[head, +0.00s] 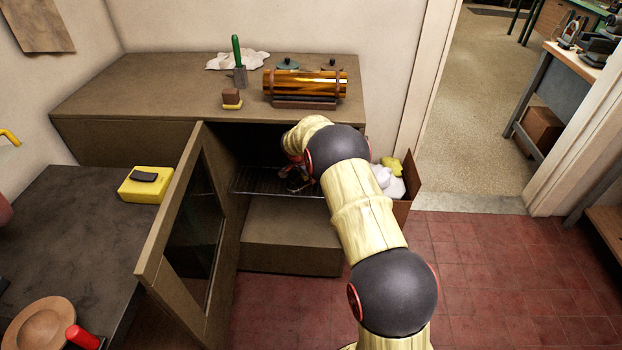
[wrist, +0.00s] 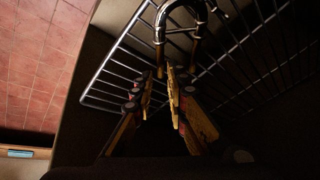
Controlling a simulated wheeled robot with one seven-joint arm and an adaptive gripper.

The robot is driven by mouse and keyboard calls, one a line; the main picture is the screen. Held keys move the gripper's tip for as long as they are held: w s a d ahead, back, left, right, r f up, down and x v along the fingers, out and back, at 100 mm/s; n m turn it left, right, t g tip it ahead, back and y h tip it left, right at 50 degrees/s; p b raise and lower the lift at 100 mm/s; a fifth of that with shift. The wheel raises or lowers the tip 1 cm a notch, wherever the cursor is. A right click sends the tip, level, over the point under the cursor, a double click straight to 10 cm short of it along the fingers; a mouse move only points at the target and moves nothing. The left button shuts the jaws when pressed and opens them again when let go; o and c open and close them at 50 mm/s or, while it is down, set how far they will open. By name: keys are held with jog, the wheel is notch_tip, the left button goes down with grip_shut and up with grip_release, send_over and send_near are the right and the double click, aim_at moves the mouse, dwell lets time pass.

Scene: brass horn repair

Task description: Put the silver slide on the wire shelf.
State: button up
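The silver slide (wrist: 160,32) is a shiny U-shaped tube at the top of the wrist view, over the bars of the wire shelf (wrist: 112,82). I cannot tell whether its whole length rests on the bars. My gripper (wrist: 160,78) reaches in from below, with one leg of the slide between its fingertips. The fingers look parted, with a narrow dark gap on each side of that leg. In the head view the wire shelf (head: 258,182) shows inside the open cabinet; my arm hides much of the gripper and slide.
The cabinet's glass door (head: 192,235) stands open to the left of my arm. A brass tube (head: 305,83) lies in a cradle on the cabinet top. A box of rags (head: 405,190) stands right of the opening.

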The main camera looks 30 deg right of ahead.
jog(key=p+v, duration=0.2)
jog(key=v, duration=0.7)
jog(key=shift+r, duration=0.3)
jog(key=s+a+n+g+y, duration=0.15)
jog(key=s+a+n, duration=0.25)
jog(key=s+n, duration=0.55)
jog(key=s+a+r+n+t+p, duration=0.1)
jog(key=s+a+r+n, duration=0.1)
jog(key=s+a+r, duration=0.4)
jog(key=s+a+r+n+t+y+p, duration=0.1)
jog(key=s+a+r, duration=0.5)
jog(key=s+r, duration=0.7)
jog(key=s+a+r+n+t+y+p, duration=0.1)
jog(key=s+a+r+n, duration=0.3)
jog(key=s+r, duration=0.6)
jog(key=s+a+t, duration=0.1)
jog(key=s+a, duration=0.1)
jog(key=s, duration=0.3)
jog(key=shift+p, duration=0.35)
